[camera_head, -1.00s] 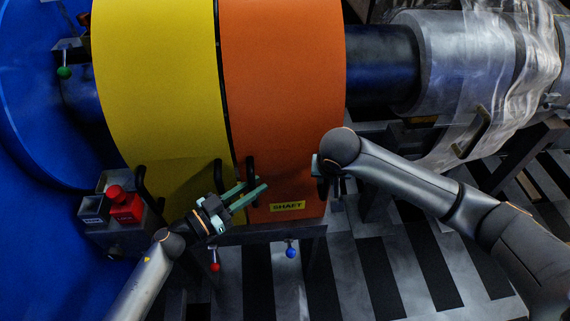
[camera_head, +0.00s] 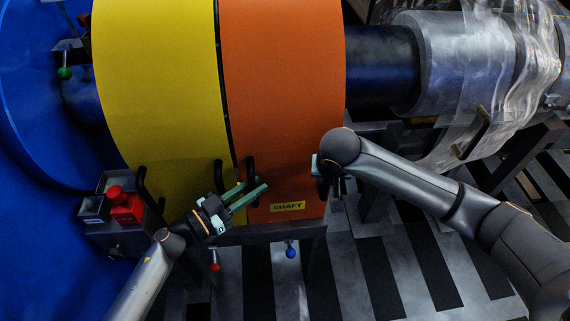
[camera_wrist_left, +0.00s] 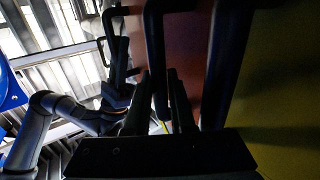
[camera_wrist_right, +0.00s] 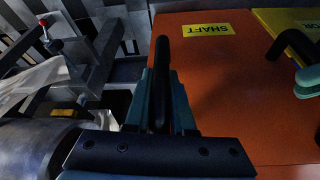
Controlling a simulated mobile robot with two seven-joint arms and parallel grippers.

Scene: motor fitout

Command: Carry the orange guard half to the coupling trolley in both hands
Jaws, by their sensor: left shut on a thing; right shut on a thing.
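The orange guard half (camera_head: 285,90) is a large curved cover with a yellow SHAFT label (camera_head: 287,206). It sits over the dark shaft, right beside a yellow guard (camera_head: 158,85). My left gripper (camera_head: 262,189) is shut on the black handle (camera_head: 250,166) at the guard's lower left; the left wrist view shows its fingers on either side of a handle (camera_wrist_left: 155,45). My right gripper (camera_head: 322,170) is shut on the handle at the guard's right edge, mostly hidden by my wrist. The right wrist view shows that handle (camera_wrist_right: 162,60) between the fingers. I cannot identify the coupling trolley.
A control box with a red button (camera_head: 126,207) stands at lower left, near a blue housing (camera_head: 30,130). Red (camera_head: 214,266) and blue (camera_head: 291,253) knobs sit below the guards. A film-wrapped metal cylinder (camera_head: 465,55) stands at right. Striped floor (camera_head: 400,275) lies in front.

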